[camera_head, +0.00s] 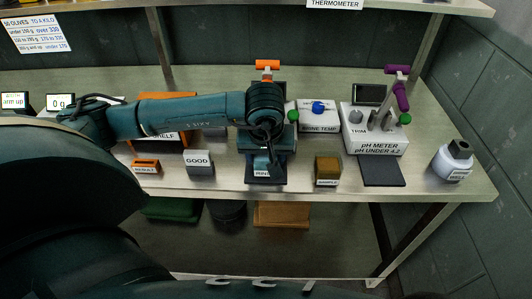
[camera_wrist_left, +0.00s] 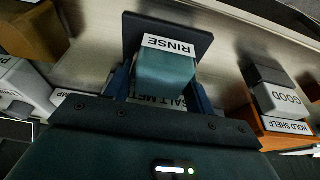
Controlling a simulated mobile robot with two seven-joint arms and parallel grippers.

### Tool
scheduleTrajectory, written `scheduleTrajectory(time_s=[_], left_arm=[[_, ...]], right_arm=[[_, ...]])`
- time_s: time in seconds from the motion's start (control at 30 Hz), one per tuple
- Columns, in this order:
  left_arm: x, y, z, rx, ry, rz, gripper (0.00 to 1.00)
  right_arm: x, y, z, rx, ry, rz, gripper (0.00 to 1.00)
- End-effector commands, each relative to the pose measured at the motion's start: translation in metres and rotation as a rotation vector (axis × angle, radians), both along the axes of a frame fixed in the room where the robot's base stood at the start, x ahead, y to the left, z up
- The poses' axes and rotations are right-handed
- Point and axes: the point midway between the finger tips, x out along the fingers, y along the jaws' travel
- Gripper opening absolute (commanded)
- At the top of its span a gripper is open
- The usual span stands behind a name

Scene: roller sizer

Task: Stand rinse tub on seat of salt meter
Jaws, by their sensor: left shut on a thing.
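The rinse tub (camera_wrist_left: 166,74) is a small teal block with a white RINSE label. My left gripper (camera_head: 264,157) is shut on it, with a blue finger on each side in the left wrist view. The tub is over or on the dark flat seat (camera_wrist_left: 190,28) of the salt meter; I cannot tell whether it touches. The salt meter's label (camera_wrist_left: 170,102) shows partly behind the tub. In the head view its orange handle (camera_head: 267,65) rises behind my arm, which hides most of the meter. My right gripper is not in view.
The pH meter (camera_head: 376,140), with a dark seat and purple handle, stands to the right. A sample block (camera_head: 327,170), a bone temp box (camera_head: 319,122) and a grey GOOD block (camera_head: 199,162) are nearby. A white bottle (camera_head: 452,163) stands at the right end. The table's front edge is close.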

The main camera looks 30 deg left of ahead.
Motion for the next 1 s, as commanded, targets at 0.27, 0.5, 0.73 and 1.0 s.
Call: scheduleTrajectory(time_s=[0.27, 0.5, 0.73, 1.0], left_arm=[[0.000, -0.001, -0.004, 0.000, -0.004, 0.000, 0.29], [0.000, -0.001, -0.008, -0.001, -0.003, 0.000, 0.60], [0.000, -0.001, -0.007, 0.000, -0.002, 0.001, 0.76], [0.000, -0.001, -0.004, 0.000, -0.002, 0.001, 0.76]], right_arm=[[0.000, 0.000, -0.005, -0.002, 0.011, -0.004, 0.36], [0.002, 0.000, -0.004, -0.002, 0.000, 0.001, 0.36], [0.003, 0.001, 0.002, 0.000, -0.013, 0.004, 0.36], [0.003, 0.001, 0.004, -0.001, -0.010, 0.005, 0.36]])
